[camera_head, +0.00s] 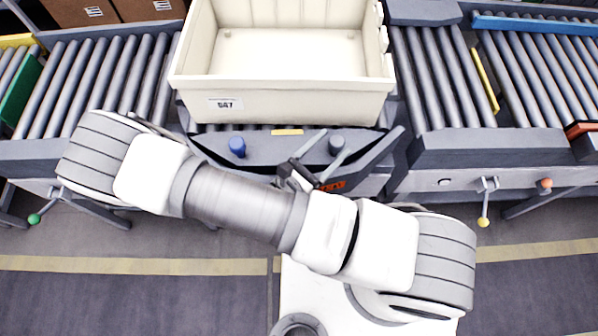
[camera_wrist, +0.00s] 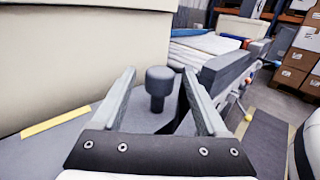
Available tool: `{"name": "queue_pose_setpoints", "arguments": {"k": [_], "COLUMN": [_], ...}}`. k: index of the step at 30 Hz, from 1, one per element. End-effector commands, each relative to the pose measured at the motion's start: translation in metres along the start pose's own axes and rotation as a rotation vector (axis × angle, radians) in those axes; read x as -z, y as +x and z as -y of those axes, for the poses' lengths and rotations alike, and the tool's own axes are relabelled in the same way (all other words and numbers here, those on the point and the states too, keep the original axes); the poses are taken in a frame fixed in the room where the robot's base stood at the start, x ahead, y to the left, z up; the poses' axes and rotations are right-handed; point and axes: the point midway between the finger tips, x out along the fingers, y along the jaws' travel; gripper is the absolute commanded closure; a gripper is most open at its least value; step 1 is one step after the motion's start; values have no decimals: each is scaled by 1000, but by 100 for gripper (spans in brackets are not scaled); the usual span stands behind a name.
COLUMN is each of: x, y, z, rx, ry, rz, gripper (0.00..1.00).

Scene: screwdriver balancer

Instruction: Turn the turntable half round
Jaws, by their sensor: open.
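The turntable (camera_head: 262,146) is a dark grey platform set between roller conveyors in the head view. Its front edge carries a blue knob (camera_head: 237,147) on the left, a yellow mark (camera_head: 287,132) in the middle and a grey knob (camera_head: 337,143) on the right. A large cream crate (camera_head: 290,102) stands on it. My gripper (camera_head: 331,147) is open at the grey knob. In the wrist view the grey knob (camera_wrist: 160,82) stands upright between the open fingers (camera_wrist: 159,75), near their tips, with visible gaps on both sides. The blue knob is not in the wrist view.
Roller conveyors flank the turntable on the left (camera_head: 105,85) and right (camera_head: 440,80). Levers with a green ball (camera_head: 34,219) and a yellow ball (camera_head: 483,222) hang below their front edges. Brown boxes (camera_head: 85,10) stand at the back left. The floor in front is clear.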

Motion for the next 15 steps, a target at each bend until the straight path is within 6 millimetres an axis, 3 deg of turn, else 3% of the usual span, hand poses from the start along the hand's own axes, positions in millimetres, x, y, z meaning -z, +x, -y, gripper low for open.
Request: {"name": "queue_pose_setpoints", "arguments": {"k": [9,15], "x": [2,1], "y": [-79,-109], "z": [-1,-1], "rx": [-4,-3], "ry": [3,2], "rz": [-3,-1], "gripper": [24,24]}}
